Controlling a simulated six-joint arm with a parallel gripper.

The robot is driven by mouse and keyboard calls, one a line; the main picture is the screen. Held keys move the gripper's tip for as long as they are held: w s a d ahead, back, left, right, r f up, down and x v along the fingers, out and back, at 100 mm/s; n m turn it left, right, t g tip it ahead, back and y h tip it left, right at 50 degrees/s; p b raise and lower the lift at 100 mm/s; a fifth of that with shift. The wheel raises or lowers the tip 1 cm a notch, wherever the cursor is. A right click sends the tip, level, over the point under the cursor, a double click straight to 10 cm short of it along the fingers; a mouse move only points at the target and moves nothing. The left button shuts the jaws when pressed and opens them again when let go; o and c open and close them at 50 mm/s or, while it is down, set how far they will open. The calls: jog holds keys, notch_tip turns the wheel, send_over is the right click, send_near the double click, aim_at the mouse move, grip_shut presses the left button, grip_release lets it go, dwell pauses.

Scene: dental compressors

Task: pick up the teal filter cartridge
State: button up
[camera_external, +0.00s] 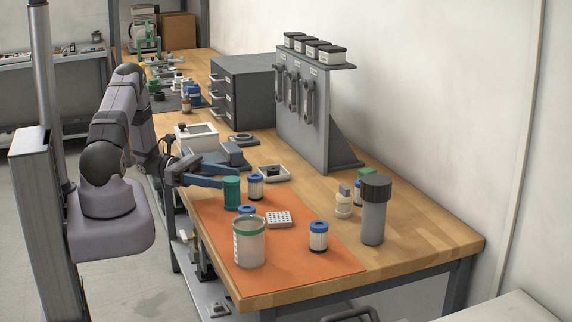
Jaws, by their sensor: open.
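The teal filter cartridge (232,193) stands upright at the back left of the orange mat (340,262). My gripper (222,176) is open, its blue fingers reaching from the left to the top of the teal cartridge. I cannot tell whether the fingers are around it, behind it or touching it.
The clear jar with a green band (249,243) stands in front of the teal cartridge. A white perforated block (278,219) lies mid-mat. A tall grey canister (374,212) stands at the right. A grey panel (308,110) and drawer unit (243,92) stand behind.

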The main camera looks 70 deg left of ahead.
aim_at(231, 179)
jog(key=shift+p+x, duration=0.55)
jog(key=shift+x, duration=1.2)
jog(key=shift+c, duration=0.4)
jog(key=c, duration=1.1)
jog(key=shift+r, duration=0.1)
